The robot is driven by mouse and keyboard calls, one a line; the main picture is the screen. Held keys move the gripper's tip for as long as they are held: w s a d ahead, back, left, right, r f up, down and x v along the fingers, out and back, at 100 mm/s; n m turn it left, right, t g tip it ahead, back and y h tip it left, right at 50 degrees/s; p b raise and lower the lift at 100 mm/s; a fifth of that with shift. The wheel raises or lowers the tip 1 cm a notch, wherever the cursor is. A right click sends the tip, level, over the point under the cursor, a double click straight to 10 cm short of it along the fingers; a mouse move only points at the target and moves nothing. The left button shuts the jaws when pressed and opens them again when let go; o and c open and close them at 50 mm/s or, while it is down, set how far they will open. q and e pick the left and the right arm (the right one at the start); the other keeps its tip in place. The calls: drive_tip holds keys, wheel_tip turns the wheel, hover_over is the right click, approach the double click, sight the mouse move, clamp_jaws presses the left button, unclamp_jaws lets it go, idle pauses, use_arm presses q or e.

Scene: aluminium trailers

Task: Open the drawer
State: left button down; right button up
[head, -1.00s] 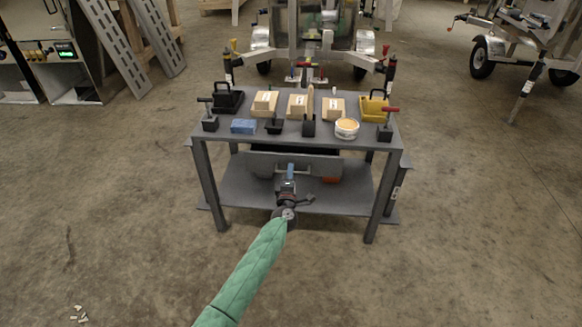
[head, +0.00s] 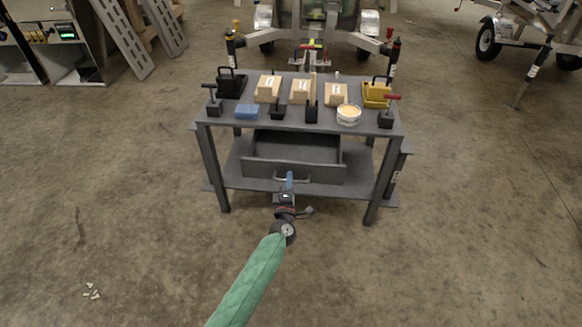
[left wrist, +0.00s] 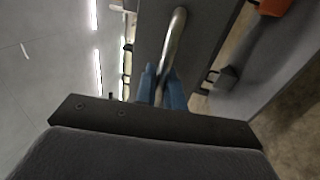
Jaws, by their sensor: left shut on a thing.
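The grey drawer (head: 330,172) under the metal workbench (head: 225,116) is pulled out, and its inside shows empty in the head view. Its bar handle (head: 308,180) is on the front face. My left gripper (head: 289,180) is at the handle, with its blue fingers shut on it. In the left wrist view the curved metal handle (left wrist: 177,38) runs between the blue fingers of the left gripper (left wrist: 162,88). My right gripper is not in view.
On the bench top are wooden blocks (head: 302,90), a blue block (head: 247,111), a round tin (head: 348,115), and black and yellow holders. An orange-handled tool (left wrist: 250,35) lies on the lower shelf.

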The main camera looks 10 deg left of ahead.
use_arm(q)
drive_tip(key=shift+s+p, duration=0.45)
drive_tip(key=shift+s, duration=2.2)
drive_tip(key=c, duration=1.6)
unclamp_jaws()
drive_tip(key=shift+c, duration=0.2)
drive_tip(key=s+f, duration=0.1)
drive_tip(key=s, duration=0.6)
drive_tip(key=shift+s+f, duration=0.25)
drive_tip(key=shift+s, duration=0.1)
